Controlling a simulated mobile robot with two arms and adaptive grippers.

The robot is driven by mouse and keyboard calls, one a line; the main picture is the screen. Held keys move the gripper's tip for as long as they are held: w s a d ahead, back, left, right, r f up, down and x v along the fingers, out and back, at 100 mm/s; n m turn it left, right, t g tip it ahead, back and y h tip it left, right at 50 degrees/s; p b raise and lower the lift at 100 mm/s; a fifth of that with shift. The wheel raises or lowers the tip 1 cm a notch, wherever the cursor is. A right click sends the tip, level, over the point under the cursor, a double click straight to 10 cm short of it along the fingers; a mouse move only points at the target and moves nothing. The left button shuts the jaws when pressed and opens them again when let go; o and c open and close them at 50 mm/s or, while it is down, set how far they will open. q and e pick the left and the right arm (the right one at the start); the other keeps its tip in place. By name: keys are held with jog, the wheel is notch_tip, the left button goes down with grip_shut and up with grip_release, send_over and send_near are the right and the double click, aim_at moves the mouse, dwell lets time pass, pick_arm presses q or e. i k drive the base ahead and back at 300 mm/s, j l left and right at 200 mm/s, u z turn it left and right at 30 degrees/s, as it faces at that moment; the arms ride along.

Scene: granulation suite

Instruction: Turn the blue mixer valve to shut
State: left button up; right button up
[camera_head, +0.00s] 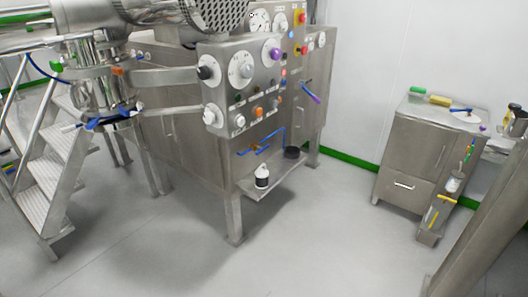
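Several blue handles show, and I cannot tell for sure which is the blue mixer valve. A blue handle (110,120) sits under the steel vessel (97,80) at the left. A bent blue lever (270,143) is on the lower front of the steel machine, below the control panel (245,95). A blue-purple lever (311,92) slants down on the machine's right part. Another blue handle (460,110) lies on top of the small cabinet at the right. Whether any valve is open or shut is too small to tell. Neither of my grippers is in view.
Steel steps (50,185) stand at the left. A low shelf (262,190) juts from the machine, with a white-and-black bottle (262,177) and a dark round dish (292,153). A steel cabinet (400,160) stands at the right. The grey floor (310,235) between is clear.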

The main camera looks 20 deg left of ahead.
aim_at(261, 150)
jog(key=i+l+u, duration=0.25)
jog(key=i, duration=0.2)
jog(key=i+l+u, duration=0.2)
jog(key=i, duration=0.25)
